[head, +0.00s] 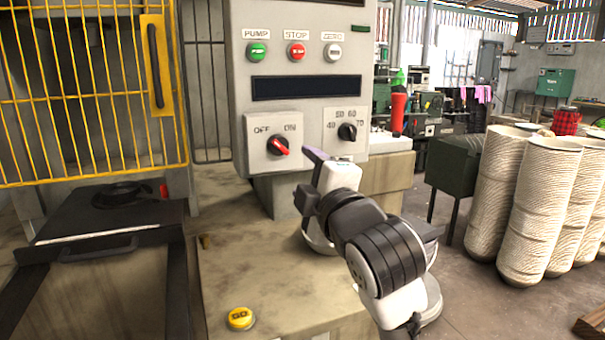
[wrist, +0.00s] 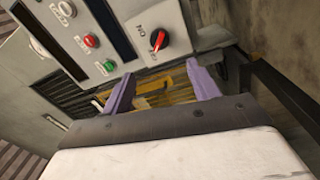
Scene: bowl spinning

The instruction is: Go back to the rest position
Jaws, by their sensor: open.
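My gripper (wrist: 162,90) is open and empty in the wrist view, its two purple fingers apart. In the head view, one purple finger (head: 316,154) shows just right of the red OFF/ON knob (head: 278,146) on the grey control panel (head: 300,190). The red knob points to the lower right in the head view. It also shows in the wrist view (wrist: 158,40), beyond the fingers and apart from them. My arm reaches up from the lower right of the head view and hides part of the worktop.
A yellow GO button (head: 240,318) sits on the worktop (head: 270,285) below the panel. A yellow barred gate (head: 85,90) and a dark machine bed (head: 110,240) stand at the left. Stacks of pale bowls (head: 540,210) stand on the floor at the right.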

